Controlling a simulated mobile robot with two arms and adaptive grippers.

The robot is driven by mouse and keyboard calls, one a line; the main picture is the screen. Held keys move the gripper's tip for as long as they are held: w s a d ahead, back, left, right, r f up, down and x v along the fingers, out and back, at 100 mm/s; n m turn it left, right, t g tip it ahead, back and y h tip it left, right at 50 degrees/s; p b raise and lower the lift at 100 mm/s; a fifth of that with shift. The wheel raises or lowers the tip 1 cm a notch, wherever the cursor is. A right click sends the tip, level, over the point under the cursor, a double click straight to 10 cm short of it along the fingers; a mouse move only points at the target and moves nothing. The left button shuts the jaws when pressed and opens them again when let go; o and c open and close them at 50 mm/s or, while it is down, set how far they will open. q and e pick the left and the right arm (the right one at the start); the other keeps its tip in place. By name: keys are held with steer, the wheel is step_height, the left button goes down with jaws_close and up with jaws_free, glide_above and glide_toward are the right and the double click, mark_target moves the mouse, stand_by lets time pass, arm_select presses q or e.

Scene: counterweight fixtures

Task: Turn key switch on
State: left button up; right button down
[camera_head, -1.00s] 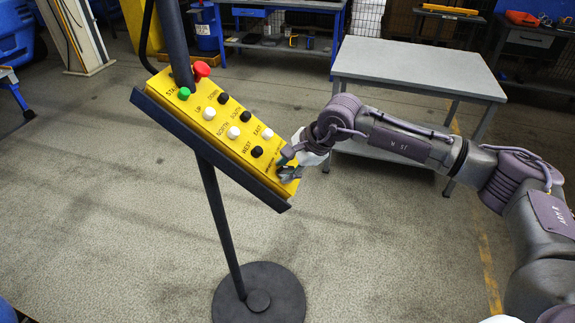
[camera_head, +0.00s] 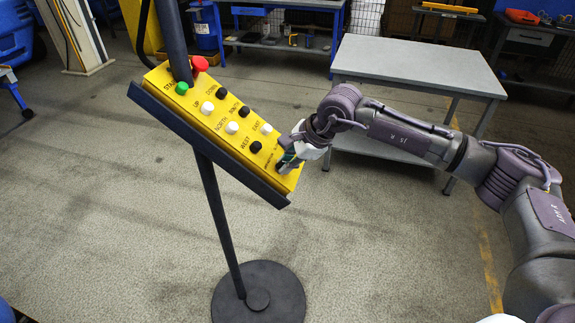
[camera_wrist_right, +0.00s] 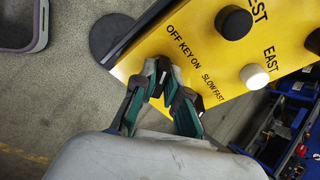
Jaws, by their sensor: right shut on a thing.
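The yellow control panel (camera_head: 213,118) sits tilted on a dark stand. In the right wrist view its lower end (camera_wrist_right: 190,25) carries the printed words OFF, KEY and ON. My right gripper (camera_wrist_right: 165,72) is at the panel just below this label, shut on the key of the key switch. The fingers hide most of the key, so its exact angle cannot be told. In the head view the right gripper (camera_head: 286,163) reaches the panel's lower right end from the right. My left gripper is not in view.
The panel also carries a red knob (camera_head: 200,64), a green button (camera_head: 182,88) and several black and white buttons. A SLOW FAST label is close to the fingers. A grey table (camera_head: 415,65) stands behind my right arm. The floor around the round stand base (camera_head: 285,288) is clear.

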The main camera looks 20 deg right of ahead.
steer(key=m+b, duration=0.3)
steer(key=shift+a+f+g, duration=0.1)
steer(key=shift+f+g, duration=0.2)
steer(key=shift+f, duration=0.1)
steer(key=m+b, duration=0.1)
steer(key=m, duration=0.1)
steer(key=m+b, duration=0.1)
steer(key=m, duration=0.1)
steer(key=shift+r+m+g+y, duration=0.1)
steer(key=shift+m+g+y, duration=0.2)
steer(key=m+b, duration=0.1)
steer(key=m, duration=0.2)
steer(key=shift+m+y+b, duration=0.3)
steer(key=shift+m+b, duration=0.05)
steer(key=shift+m, duration=1.25)
steer(key=c, duration=1.2)
jaws_free()
steer(key=shift+w, duration=0.15)
steer(key=shift+r, duration=0.15)
